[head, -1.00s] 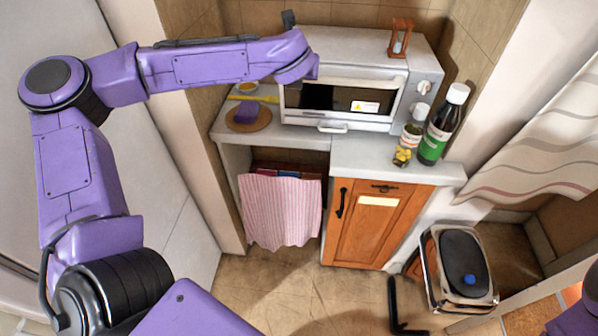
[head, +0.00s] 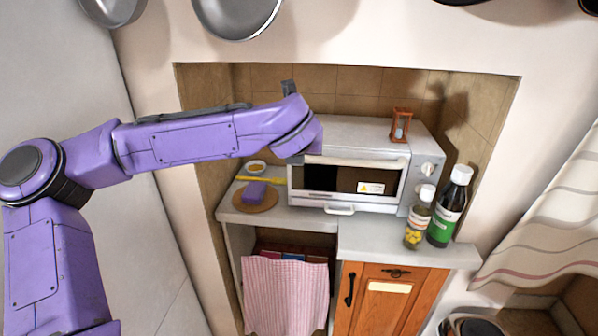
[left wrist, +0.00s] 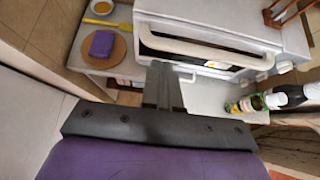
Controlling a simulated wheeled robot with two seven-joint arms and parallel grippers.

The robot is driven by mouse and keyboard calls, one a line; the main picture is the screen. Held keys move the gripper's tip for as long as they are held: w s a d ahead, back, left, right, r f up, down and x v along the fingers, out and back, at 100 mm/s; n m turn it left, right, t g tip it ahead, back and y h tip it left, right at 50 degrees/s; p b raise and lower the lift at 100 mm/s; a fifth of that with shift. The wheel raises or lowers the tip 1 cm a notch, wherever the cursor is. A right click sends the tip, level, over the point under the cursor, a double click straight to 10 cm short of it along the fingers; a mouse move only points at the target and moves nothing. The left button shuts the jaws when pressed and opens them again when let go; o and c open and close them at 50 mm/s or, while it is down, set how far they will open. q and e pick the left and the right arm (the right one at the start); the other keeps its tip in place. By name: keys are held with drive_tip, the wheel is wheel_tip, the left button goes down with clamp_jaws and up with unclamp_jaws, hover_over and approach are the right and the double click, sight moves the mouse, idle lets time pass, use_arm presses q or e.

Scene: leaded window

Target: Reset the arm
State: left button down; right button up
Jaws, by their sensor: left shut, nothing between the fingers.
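My left arm, purple, comes in from the left in the head view and reaches across to the front of the white toaster oven (head: 365,140). Its gripper is hidden behind the wrist in the head view. In the left wrist view my left gripper (left wrist: 163,85) is shut and empty, in front of and a little below the oven (left wrist: 215,40). The oven door looks closed, with its handle bar across the top. My right gripper is not in view.
A purple sponge (head: 255,191) lies on a round board (head: 262,206) left of the oven. A small bowl (head: 256,167) is behind it. An hourglass (head: 401,125) tops the oven. Pans (head: 237,15) hang above.

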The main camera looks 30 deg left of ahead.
use_arm(q)
drive_tip(key=w+d+f+m+t+b, duration=0.15)
drive_tip(key=d+f+m, duration=0.55)
drive_tip(key=f+m, duration=0.7)
drive_tip(key=s+d+f+m+g+h, duration=0.1)
drive_tip(key=s+f+m, duration=0.35)
drive_tip(key=f, duration=0.55)
drive_tip(key=s+d+f+m+g+h, duration=0.1)
drive_tip(key=s+f+m, duration=0.2)
drive_tip(key=f+m, duration=0.5)
drive_tip(key=s+a+f+m+g, duration=0.3)
drive_tip(key=s+a+f+m, duration=0.1)
drive_tip(key=s+f, duration=0.6)
drive_tip(key=s+a+f+m+g+y+b, duration=0.1)
drive_tip(key=s+a+f+m+g, duration=0.2)
drive_tip(key=s+f, duration=0.8)
drive_tip(key=s+a, duration=0.1)
drive_tip(key=s, duration=0.5)
drive_tip(key=shift+s+a+f+m+b, duration=0.2)
drive_tip(key=shift+a+m+b, duration=0.1)
drive_tip(key=shift+m, duration=0.05)
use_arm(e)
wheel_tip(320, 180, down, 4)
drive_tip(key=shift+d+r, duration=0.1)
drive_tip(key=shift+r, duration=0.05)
